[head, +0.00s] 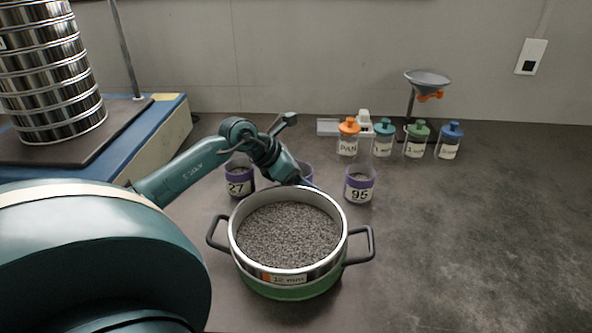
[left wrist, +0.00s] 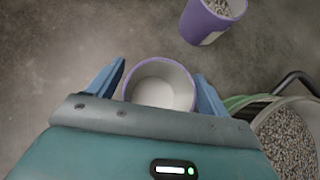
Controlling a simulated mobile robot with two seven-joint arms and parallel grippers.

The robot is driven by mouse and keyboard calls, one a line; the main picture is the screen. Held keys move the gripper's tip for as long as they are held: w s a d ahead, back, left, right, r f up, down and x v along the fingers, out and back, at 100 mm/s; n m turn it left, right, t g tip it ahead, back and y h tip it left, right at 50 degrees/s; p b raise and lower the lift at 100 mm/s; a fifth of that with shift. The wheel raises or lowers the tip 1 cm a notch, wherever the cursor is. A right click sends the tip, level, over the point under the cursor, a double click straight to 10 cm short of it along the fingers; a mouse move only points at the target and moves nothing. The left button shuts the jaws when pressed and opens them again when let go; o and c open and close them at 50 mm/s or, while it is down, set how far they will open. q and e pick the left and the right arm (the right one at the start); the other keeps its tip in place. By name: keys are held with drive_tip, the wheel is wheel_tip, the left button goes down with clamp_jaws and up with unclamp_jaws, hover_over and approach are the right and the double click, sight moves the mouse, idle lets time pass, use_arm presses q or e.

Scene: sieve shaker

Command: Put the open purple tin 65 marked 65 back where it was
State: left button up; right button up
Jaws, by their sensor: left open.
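An open purple tin (left wrist: 158,88) with a white, empty inside stands between the two blue fingers of my left gripper (left wrist: 163,90) in the left wrist view. The fingers are apart, one on each side of it. In the head view this tin (head: 307,170) is mostly hidden behind my left gripper (head: 302,180), just behind the sieve, and its number is hidden. Purple tin 27 (head: 240,180) stands to its left and purple tin 95 (head: 359,187) to its right. My right gripper is not in view.
A sieve (head: 288,272) full of grey grains sits on a green pot (head: 290,291) with two handles, close in front. Behind stand several lidded jars (head: 384,140) and a funnel on a stand (head: 428,80). A sieve stack (head: 50,75) is at left. The right counter is clear.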

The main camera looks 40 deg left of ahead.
use_arm(q)
drive_tip(key=v, duration=1.2)
drive_tip(key=shift+r, duration=0.15)
